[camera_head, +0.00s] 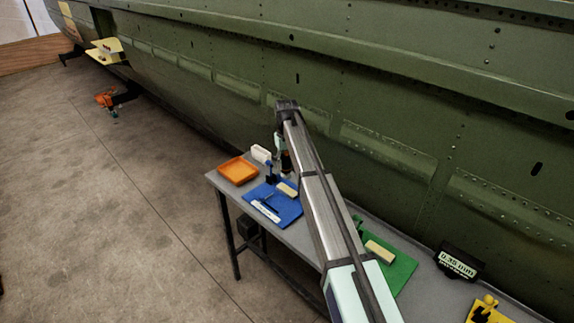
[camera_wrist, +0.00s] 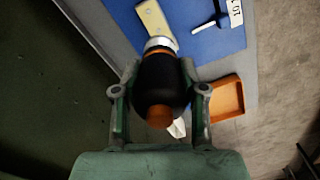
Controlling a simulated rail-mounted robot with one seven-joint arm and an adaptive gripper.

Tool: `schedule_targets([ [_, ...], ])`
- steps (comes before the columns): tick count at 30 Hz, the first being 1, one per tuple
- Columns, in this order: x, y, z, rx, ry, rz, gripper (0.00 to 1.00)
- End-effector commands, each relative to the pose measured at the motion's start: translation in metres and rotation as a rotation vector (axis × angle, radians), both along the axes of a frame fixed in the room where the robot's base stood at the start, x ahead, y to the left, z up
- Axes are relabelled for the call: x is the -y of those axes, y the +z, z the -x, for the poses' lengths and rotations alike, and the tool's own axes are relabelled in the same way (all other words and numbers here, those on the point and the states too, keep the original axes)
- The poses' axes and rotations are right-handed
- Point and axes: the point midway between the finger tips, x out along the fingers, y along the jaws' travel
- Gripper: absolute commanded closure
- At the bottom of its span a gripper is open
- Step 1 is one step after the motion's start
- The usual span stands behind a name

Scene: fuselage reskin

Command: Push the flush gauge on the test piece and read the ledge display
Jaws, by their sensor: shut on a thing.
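My gripper (camera_wrist: 160,82) is shut on a dark, rounded gauge (camera_wrist: 160,84) with orange bands and a silver nose. In the wrist view the nose overlaps the near end of a cream test piece (camera_wrist: 154,17) on the blue mat; I cannot tell whether they touch. In the head view my gripper (camera_head: 283,150) is low over the back of the bench, with the gauge (camera_head: 285,162) partly hidden by my arm. The cream test piece (camera_head: 287,189) lies just in front of it. A black display (camera_head: 459,262) on the right reads 0.35 mm; its smaller text is illegible.
The blue mat (camera_head: 287,214) also holds a dark tool and a white label. An orange tray (camera_head: 238,170) and a white item (camera_head: 261,154) are nearby. A green mat (camera_head: 402,265) with a cream block and a yellow stand (camera_head: 486,309) lie right. The green fuselage (camera_head: 400,120) rises close behind.

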Motion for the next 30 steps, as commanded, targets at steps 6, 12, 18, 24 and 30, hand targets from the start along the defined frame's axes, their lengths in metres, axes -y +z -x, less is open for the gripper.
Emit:
schedule_targets([
  [6, 0.000, -0.010, 0.000, 0.000, 0.008, 0.000, 0.93],
  [12, 0.000, -0.028, 0.000, 0.000, 0.008, 0.000, 0.93],
  [18, 0.000, -0.047, 0.000, 0.000, 0.008, 0.000, 0.93],
  [24, 0.000, -0.057, 0.000, 0.000, 0.008, 0.000, 0.93],
  [30, 0.000, -0.059, 0.000, 0.001, 0.008, 0.000, 0.93],
])
